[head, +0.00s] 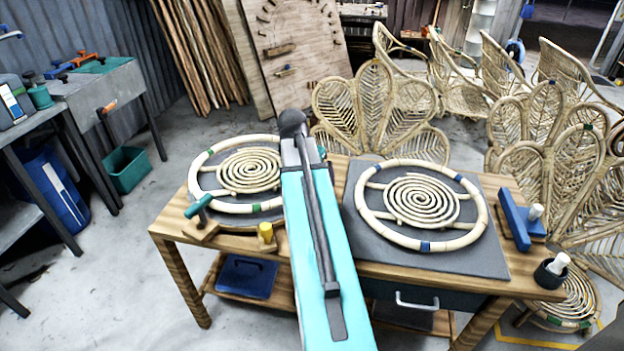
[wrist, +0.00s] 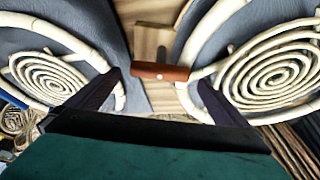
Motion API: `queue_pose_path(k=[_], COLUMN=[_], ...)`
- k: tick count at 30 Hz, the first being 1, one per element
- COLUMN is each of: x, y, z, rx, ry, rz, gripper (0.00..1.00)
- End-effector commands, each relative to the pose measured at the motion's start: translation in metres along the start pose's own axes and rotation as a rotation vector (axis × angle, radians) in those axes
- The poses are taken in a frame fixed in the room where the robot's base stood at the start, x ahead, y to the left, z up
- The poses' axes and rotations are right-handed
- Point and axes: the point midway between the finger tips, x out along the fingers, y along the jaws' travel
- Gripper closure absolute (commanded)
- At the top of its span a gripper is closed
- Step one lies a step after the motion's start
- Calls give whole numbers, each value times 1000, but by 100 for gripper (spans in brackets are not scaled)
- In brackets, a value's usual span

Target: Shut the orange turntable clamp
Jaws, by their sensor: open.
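The orange turntable clamp (wrist: 158,72) shows in the wrist view as an orange-brown bar on a pale wooden block (wrist: 147,42). The block sits between two cream rattan rings. The bar lies crosswise, and its right end meets the edge of the right ring (wrist: 185,66) in the picture; I cannot tell whether it touches. My gripper (wrist: 159,80) is open, its dark fingers spread to either side of the bar with nothing held. Its height above the bar is unclear. In the head view my arm hides the gripper and this clamp.
In the head view, the wooden table (head: 171,222) carries a left ring (head: 207,157) and a right ring (head: 366,216), both with coiled centres. A teal clamp (head: 198,209), a yellow knob (head: 265,232) and a blue bar (head: 513,220) stand near them. Rattan chair backs (head: 372,105) stand close behind.

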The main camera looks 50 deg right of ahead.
Motion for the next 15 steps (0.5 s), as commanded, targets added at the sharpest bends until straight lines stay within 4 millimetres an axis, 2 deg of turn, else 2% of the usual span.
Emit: queue_pose_path(k=[15], x=[-58], y=[-1], z=[0], rx=[0], ry=[2], rz=[-2], gripper=[0])
